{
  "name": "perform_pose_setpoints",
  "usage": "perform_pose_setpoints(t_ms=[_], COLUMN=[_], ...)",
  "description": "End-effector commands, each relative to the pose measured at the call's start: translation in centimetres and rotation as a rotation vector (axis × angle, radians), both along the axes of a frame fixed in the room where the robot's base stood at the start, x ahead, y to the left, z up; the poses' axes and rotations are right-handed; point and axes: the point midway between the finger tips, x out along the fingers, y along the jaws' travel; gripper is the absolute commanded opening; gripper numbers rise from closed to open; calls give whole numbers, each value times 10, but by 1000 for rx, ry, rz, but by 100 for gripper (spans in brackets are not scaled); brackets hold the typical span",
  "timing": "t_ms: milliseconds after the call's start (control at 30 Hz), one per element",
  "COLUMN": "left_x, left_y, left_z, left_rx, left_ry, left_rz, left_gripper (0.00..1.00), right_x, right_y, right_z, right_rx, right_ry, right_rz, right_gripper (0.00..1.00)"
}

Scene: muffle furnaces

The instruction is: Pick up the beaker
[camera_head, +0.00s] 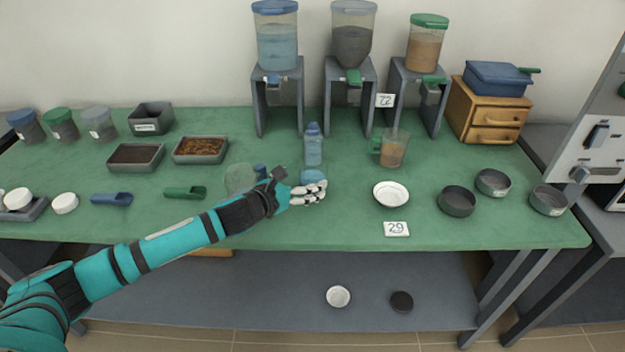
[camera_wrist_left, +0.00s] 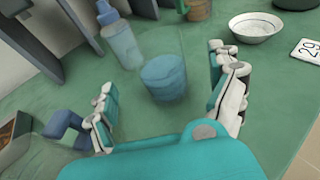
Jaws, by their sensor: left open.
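A clear beaker with blue liquid (camera_wrist_left: 163,76) stands upright on the green table, in front of and between the open fingers of my left gripper (camera_wrist_left: 164,84) in the left wrist view. The fingers appear apart from it. In the head view, only the blue part of the beaker (camera_head: 313,176) shows clearly, just behind my left gripper (camera_head: 312,191); its glass walls are hard to make out. The left gripper is empty and low over the table. My right gripper is not in view.
A blue-capped bottle (camera_head: 313,147) stands close behind the beaker. A brown-filled jug (camera_head: 393,149) and a white bowl (camera_head: 391,194) are to the right. A clear rounded vessel (camera_head: 238,178) is behind my left forearm. Dispensers on grey stands line the back.

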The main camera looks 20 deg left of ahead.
Motion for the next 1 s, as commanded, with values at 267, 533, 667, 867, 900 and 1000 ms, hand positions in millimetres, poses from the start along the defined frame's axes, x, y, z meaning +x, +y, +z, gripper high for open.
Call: perform_pose_setpoints(t_ms=[267,533,667,867,900,1000], left_x=[23,50,50,50,50,50], left_y=[-8,-16,-16,-16,-16,-16], left_z=[-10,-21,-22,-21,-21,-22], left_rx=[-4,-1,-2,-1,-1,-1], left_ry=[1,1,2,1,1,1], left_rz=[1,2,1,0,0,0], left_gripper=[92,92,92,80,75,62], right_x=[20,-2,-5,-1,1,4], right_y=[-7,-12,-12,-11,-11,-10], right_z=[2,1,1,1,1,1], right_rx=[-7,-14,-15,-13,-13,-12], right_ry=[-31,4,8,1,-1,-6], right_rz=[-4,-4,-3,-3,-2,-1], right_gripper=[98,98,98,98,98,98])
